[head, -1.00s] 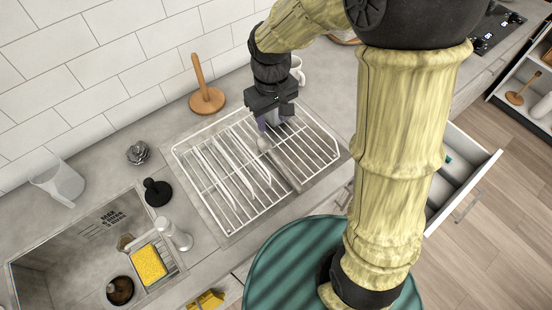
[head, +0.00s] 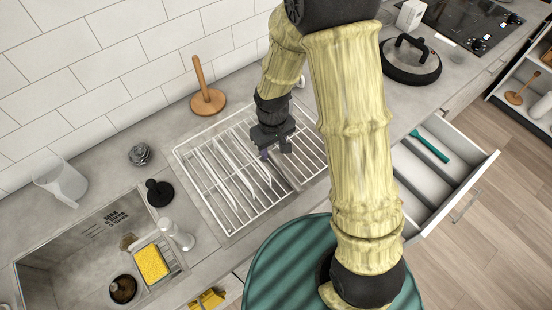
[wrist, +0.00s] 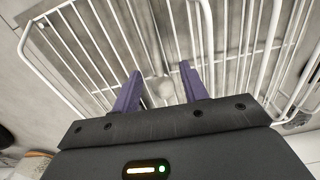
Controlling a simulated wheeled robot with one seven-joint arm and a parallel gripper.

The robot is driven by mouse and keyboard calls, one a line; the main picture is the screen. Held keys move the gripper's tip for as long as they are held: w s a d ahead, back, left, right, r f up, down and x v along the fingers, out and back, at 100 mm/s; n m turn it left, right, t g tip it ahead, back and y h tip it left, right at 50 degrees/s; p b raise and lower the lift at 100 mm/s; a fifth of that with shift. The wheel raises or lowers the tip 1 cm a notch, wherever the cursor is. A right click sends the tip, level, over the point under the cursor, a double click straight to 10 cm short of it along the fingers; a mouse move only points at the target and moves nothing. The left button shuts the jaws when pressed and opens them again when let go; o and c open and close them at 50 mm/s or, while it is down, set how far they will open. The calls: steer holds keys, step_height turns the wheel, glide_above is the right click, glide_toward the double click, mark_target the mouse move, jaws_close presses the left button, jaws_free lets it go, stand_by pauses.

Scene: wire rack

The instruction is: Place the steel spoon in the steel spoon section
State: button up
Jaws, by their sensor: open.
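The wire rack (head: 230,233) stands on the counter beside the sink. A pale rounded shape, likely the bowl of the steel spoon (wrist: 165,88), shows between my fingers in the wrist view. In the head view my gripper and wrist cover that spot. My gripper (head: 275,153) is over the rack's right half, pointing down; its two purple fingers stand apart in the wrist view (wrist: 160,73), with nothing clearly clamped. The open drawer (head: 478,178) at the right has long compartments. Which one is the steel spoon section I cannot tell.
Several thin white pieces (head: 228,170) stand in the rack's left half. A teal utensil (head: 430,147) lies in the drawer. A wooden holder (head: 208,100) is behind the rack, a lidded pan (head: 411,62) beyond the drawer, and a round green stool (head: 275,265) in front.

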mark_target(276, 159)
steer(key=shift+d+f+p, duration=0.2)
steer(key=shift+f+p, duration=0.2)
steer(key=shift+f, duration=0.6)
steer(key=shift+d+f+p, duration=0.2)
steer(key=shift+f+p, duration=0.2)
steer(key=shift+f, duration=1.2)
jaws_close()
